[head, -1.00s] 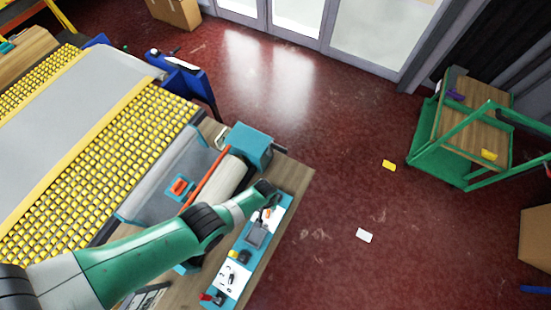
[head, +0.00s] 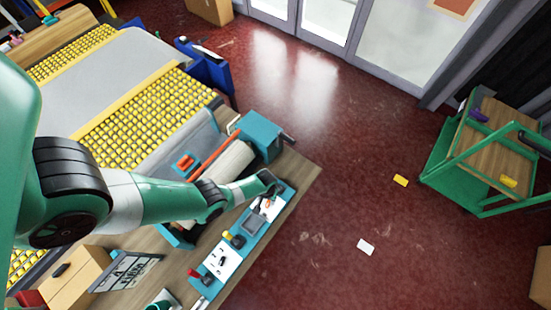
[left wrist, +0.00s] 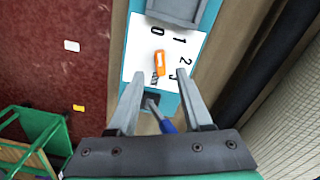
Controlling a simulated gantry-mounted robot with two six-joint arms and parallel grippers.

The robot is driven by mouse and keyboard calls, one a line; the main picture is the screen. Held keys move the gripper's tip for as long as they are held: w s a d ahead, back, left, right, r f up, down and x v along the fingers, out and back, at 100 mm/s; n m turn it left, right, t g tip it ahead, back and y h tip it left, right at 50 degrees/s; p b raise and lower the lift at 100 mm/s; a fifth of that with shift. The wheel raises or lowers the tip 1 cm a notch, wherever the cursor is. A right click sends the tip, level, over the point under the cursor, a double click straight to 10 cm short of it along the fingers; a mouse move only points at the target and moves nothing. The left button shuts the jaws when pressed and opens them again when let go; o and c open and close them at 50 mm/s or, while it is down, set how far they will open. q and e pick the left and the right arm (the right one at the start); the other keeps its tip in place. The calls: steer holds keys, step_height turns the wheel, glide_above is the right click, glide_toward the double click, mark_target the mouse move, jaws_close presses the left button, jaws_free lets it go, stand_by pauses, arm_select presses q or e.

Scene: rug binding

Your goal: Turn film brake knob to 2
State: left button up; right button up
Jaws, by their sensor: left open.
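The orange film brake knob (left wrist: 160,63) sits on a white plate with printed digits 0 to 3, on a teal panel (left wrist: 137,35). Its long side lines up roughly toward the 0; I cannot tell its exact setting. My left gripper (left wrist: 160,76) is open, with one fingertip on each side of the knob's near end. I cannot tell whether they touch it. In the head view, my left gripper (head: 271,187) is over the far end of the teal panel (head: 212,291), partly hiding the knob (head: 268,203). My right gripper is not in view.
A cream roll (head: 228,168) and a teal box (head: 262,132) stand beside the panel. A blue-handled piece (left wrist: 166,125) lies below the fingers. A black lever and yellow knob (head: 227,236) are nearer on the panel. A green cart (head: 450,165) stands apart at right.

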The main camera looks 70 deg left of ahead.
mark_target(268, 203)
arm_select(q)
step_height(268, 203, down, 5)
steer(key=b, duration=0.3)
steer(key=shift+r, duration=0.15)
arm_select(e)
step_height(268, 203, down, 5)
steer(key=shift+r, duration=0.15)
arm_select(q)
jaws_close()
